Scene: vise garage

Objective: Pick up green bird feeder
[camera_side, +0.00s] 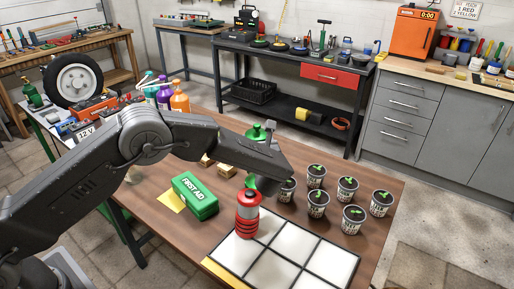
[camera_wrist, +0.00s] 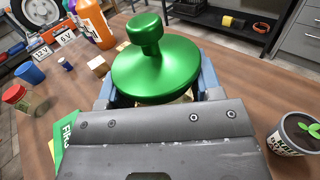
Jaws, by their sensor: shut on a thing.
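The green bird feeder (camera_wrist: 155,68) has a round, shiny green lid with a knob on top. In the wrist view it stands upright between the blue fingers of my gripper (camera_wrist: 158,95), which is shut on it. Its lower body is mostly hidden behind my gripper housing. In the side view the feeder's green top (camera_side: 258,132) shows behind my arm, and my gripper (camera_side: 266,184) hides part of it. I cannot tell whether its base touches the table.
A red container (camera_side: 247,218) stands on a white grid board (camera_side: 300,247). A green first aid box (camera_side: 195,196) lies left of it. Several potted seedlings (camera_side: 318,203) stand to the right. Spray bottles (camera_side: 179,98) and small wooden blocks (camera_side: 227,171) are behind.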

